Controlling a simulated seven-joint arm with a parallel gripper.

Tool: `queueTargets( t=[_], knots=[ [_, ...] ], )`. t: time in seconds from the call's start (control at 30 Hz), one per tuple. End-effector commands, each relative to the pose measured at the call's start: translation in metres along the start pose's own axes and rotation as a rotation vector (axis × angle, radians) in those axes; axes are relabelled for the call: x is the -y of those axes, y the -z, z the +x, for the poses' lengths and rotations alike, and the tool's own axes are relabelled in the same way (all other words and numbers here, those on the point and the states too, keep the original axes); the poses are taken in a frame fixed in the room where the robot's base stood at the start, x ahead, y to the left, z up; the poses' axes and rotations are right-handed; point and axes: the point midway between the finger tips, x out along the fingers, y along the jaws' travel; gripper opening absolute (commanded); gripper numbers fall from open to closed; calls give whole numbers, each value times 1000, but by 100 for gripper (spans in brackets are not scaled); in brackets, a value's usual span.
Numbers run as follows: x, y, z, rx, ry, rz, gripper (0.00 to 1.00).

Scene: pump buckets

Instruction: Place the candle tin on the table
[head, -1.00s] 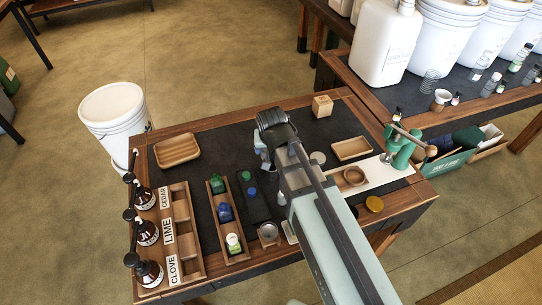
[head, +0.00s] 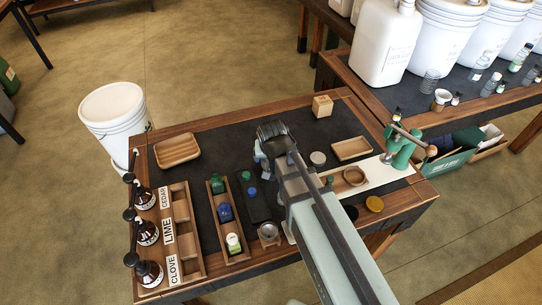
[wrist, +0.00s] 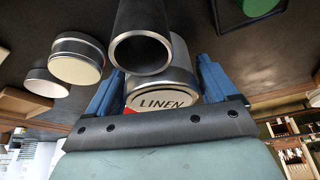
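The candle tin (wrist: 162,96) is silver and round, with a white face marked LINEN and a bit of red at its edge. In the wrist view it sits between the two blue fingers of my gripper (wrist: 160,85), which appear to press on both its sides. A dark open tube with a bright rim (wrist: 140,50) covers part of the tin. In the head view my gripper (head: 262,158) is over the dark middle of the table (head: 225,140); the arm hides most of the fingers and the tin. Whether the tin touches the table cannot be told.
A pale round tin (head: 317,158) stands right of my gripper, near an empty wooden tray (head: 351,148). A wooden block (head: 322,106) is farther back. A bottle rack (head: 229,225) and a wooden dish (head: 177,150) lie left. The back middle of the table is clear.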

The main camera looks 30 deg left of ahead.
Motion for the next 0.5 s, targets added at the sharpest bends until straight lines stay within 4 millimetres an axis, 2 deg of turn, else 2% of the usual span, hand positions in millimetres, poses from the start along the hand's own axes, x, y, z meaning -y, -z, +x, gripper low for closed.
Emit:
queueTargets(
  t=[0.03, 0.13, 0.5],
  knots=[
    [0, 0, 0, 0, 0, 0, 91],
    [0, 0, 0, 0, 0, 0, 100],
    [0, 1, -6, 0, 0, 0, 100]
  ],
)
